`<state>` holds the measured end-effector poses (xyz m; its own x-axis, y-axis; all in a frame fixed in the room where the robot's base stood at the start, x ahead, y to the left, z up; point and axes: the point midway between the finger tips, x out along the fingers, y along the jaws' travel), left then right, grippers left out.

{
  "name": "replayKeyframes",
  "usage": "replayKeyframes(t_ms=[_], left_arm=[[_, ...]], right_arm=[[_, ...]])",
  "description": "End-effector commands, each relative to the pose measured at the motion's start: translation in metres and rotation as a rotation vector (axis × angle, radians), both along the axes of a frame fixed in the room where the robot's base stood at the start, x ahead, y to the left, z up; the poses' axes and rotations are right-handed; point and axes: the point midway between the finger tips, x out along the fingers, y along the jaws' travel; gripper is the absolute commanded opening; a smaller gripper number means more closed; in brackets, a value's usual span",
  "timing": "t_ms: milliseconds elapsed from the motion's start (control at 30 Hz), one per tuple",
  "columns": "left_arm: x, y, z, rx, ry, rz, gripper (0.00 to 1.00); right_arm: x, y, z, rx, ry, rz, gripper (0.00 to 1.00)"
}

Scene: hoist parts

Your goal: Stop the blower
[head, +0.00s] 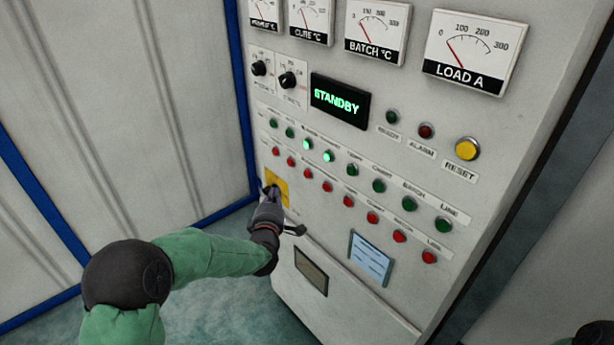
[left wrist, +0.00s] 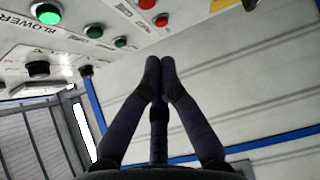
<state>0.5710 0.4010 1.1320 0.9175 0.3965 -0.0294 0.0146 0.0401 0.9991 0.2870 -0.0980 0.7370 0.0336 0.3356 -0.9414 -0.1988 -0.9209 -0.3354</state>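A control panel (head: 400,150) carries a row of green buttons above a row of red ones. The lit green button (head: 307,144) third from the left has a small label that seems to read BLOWER; a red button (head: 307,173) sits below it. My left gripper (head: 269,192) is at the yellow plate, left of and below the red row. In the left wrist view its fingertips (left wrist: 160,62) are together, with nothing visible between them.
A display (head: 340,101) reads STANDBY. Another green button (head: 327,156) is lit beside the blower one. A yellow plate (head: 283,181) with a dark part is behind my left gripper. A yellow RESET button (head: 467,148), knobs (head: 287,80) and gauges (head: 471,50) sit higher up.

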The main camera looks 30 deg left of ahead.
Motion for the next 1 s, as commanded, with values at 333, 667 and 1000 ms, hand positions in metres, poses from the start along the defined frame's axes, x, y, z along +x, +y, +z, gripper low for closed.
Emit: replayKeyframes(t_ms=[333, 667, 1000], left_arm=[[0.021, -0.010, 0.001, -0.001, 0.002, -0.003, 0.00], [0.059, -0.026, 0.000, 0.000, 0.001, -0.003, 0.00], [0.080, -0.034, -0.001, 0.001, 0.002, -0.002, 0.00]], right_arm=[[0.000, 0.000, 0.009, 0.000, 0.000, 0.000, 0.00], [0.000, 0.000, 0.020, 0.000, 0.000, 0.000, 0.00], [0.000, 0.000, 0.009, 0.000, 0.000, 0.000, 0.00]])
